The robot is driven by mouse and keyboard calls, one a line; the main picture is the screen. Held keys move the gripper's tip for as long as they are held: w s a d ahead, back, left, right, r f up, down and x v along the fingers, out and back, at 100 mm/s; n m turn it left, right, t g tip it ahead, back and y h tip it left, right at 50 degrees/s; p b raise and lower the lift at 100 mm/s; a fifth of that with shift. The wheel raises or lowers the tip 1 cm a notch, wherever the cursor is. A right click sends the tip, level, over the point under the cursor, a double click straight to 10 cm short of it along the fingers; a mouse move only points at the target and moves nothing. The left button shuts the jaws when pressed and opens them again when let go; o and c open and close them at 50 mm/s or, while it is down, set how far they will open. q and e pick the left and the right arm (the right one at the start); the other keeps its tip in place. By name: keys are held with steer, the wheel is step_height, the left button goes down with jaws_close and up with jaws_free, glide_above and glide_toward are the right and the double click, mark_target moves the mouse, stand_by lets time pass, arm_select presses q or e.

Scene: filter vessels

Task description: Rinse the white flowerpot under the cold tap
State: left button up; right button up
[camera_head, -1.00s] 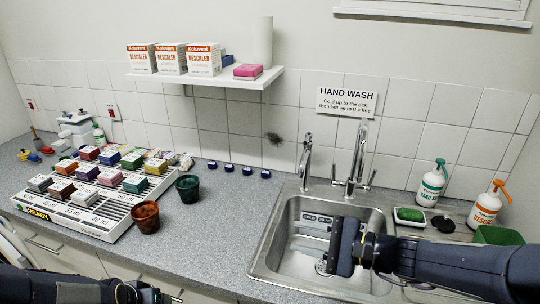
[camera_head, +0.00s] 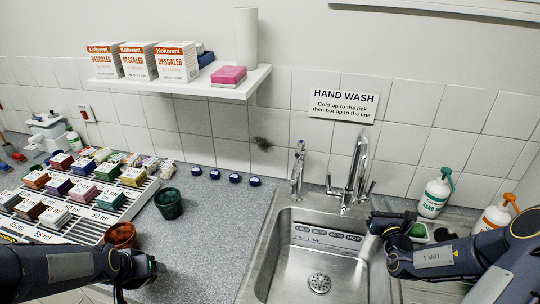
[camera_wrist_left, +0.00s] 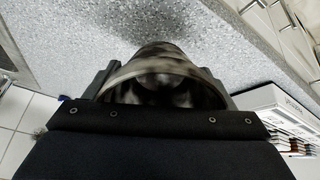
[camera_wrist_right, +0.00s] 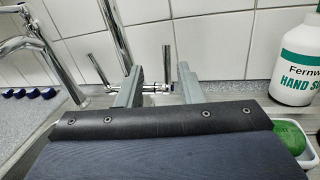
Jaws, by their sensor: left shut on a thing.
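My left gripper (camera_wrist_left: 162,95) is shut on a pale, dark-smudged flowerpot (camera_wrist_left: 158,68), its stained inside facing the left wrist camera. In the head view my left gripper (camera_head: 138,276) is low at the left, over the counter's front; the held pot cannot be made out there. The steel mixer tap (camera_head: 355,172), with a side lever at each side, stands behind the sink. A slimmer tap (camera_head: 297,172) stands left of it. My right gripper (camera_wrist_right: 158,88) is open and empty, its fingers pointing towards the tap's side lever (camera_wrist_right: 168,68); touching cannot be told.
The steel sink (camera_head: 300,275) is empty, with a marked strip inside. A terracotta pot (camera_head: 121,233) and a green pot (camera_head: 168,204) stand beside the tray rack (camera_head: 140,200). A soap bottle (camera_head: 435,194) and a descaler spray (camera_head: 494,214) stand right of the sink.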

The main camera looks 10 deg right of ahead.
mark_target(375, 182)
arm_select(q)
steer(key=shift+w+d+r, duration=0.1)
steer(key=shift+w+r, duration=0.05)
steer(key=shift+w, duration=0.2)
steer(key=shift+r, duration=0.15)
step_height(375, 182, up, 2)
steer(key=p, duration=0.2)
steer(key=shift+s+r+p, duration=0.15)
steer(key=shift+p, duration=0.15)
arm_select(e)
steer(key=shift+h, duration=0.3)
steer(key=x, duration=1.1)
steer(key=shift+d+f, duration=0.2)
steer(key=shift+d, duration=0.15)
arm_select(q)
steer(key=shift+r, duration=0.1)
arm_select(e)
steer(key=shift+w+d, duration=0.15)
steer(key=shift+w, duration=0.45)
jaws_close()
steer(key=shift+f, duration=0.1)
